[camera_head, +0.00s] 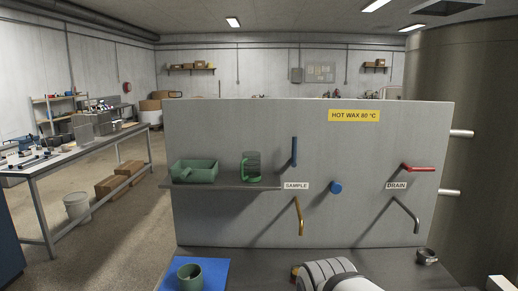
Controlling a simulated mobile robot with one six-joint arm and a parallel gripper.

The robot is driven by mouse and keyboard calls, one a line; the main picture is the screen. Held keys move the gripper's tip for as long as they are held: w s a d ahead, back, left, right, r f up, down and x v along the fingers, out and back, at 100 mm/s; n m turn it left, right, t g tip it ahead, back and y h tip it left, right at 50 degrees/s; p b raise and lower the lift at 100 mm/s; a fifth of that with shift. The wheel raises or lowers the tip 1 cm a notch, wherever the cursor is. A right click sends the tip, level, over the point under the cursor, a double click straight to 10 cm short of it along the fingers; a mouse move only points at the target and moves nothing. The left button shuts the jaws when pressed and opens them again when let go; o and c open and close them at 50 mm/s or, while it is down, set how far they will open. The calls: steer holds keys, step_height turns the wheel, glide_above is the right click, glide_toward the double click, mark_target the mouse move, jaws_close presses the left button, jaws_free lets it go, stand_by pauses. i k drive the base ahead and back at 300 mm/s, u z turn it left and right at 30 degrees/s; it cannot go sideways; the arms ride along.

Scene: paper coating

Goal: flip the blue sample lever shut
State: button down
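The blue sample lever (294,152) stands upright on the grey panel (235,125), above the SAMPLE label (297,186). A brass spout (299,216) hangs below that label. I cannot see whether anything flows from it. Part of my arm shows at the bottom centre, low in front of the panel and well below the lever. My gripper's fingers cannot be made out. Nothing of mine touches the lever.
A red lever (419,168) and grey spout (406,214) sit by the DRAIN label (396,185). A blue knob (335,188) is between. A shelf (226,184) holds a green tray (194,171) and mug (251,168). A green cup (190,277) stands on a blue mat (218,270).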

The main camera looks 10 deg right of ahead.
mark_target(293, 161)
steer(key=i, duration=0.95)
